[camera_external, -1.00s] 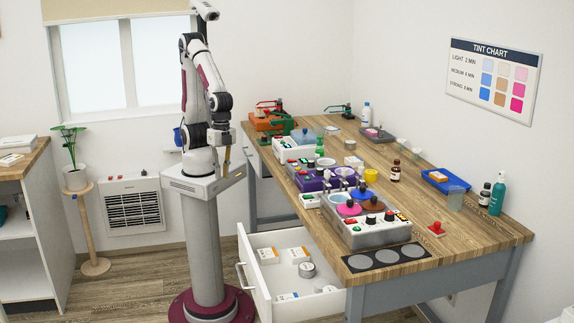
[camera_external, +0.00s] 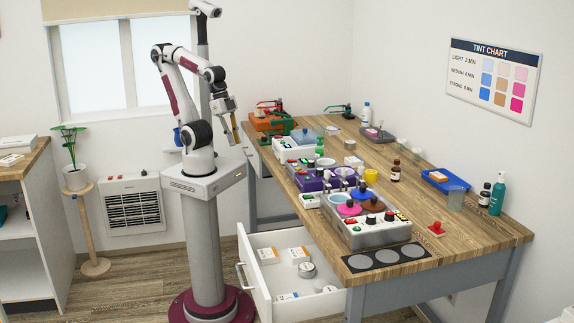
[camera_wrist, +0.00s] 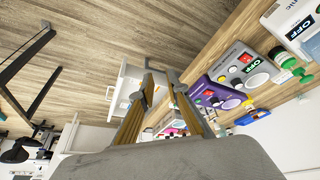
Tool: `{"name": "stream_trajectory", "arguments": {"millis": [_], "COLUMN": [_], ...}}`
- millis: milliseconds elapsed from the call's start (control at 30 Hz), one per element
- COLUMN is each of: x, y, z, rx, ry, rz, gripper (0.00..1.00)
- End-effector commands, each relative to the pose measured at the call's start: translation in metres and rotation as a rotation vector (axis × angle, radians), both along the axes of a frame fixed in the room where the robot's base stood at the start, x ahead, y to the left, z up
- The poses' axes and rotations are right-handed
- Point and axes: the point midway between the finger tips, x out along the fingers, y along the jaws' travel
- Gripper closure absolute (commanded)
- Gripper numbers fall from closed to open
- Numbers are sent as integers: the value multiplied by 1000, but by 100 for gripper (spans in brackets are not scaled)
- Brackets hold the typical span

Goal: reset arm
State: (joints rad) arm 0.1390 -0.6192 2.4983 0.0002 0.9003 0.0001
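My gripper (camera_external: 236,138) hangs from the raised arm, in the air to the left of the table's far-left end. Its fingers point down and touch nothing in the external view. In the wrist view both yellowish fingers of my gripper (camera_wrist: 160,80) show with a gap between their tips and nothing held. The task names no object.
The wooden table (camera_external: 470,220) carries several coloured devices (camera_external: 365,232) along its left side, plus bottles and a blue tray (camera_external: 446,180). A white drawer (camera_external: 256,290) stands pulled out below, holding small boxes and a tin (camera_external: 306,270). A plant (camera_external: 70,150) stands left.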

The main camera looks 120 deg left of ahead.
Motion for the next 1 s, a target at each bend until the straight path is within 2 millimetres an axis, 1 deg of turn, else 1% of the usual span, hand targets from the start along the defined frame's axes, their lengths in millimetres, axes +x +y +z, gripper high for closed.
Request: {"name": "stream_trajectory", "arguments": {"millis": [100, 300, 467, 800, 833, 867, 900, 967, 1000], "x": [-2, -4, -4, -4, -4, -4, -4, -4, -4], "y": [12, 27, 32, 32, 32, 32, 32, 32, 32], "z": [14, 29, 29, 29, 29, 29, 29, 29, 29], "rx": [-7, -10, -10, -9, -10, -10, -10, -10, -10], "ry": [-63, -129, -130, -129, -129, -129, -129, -129, -129], "rz": [50, 118, 139, 139, 139, 139, 139, 139, 139], "gripper": [85, 85, 85, 85, 82, 74, 64, 48, 38]}}
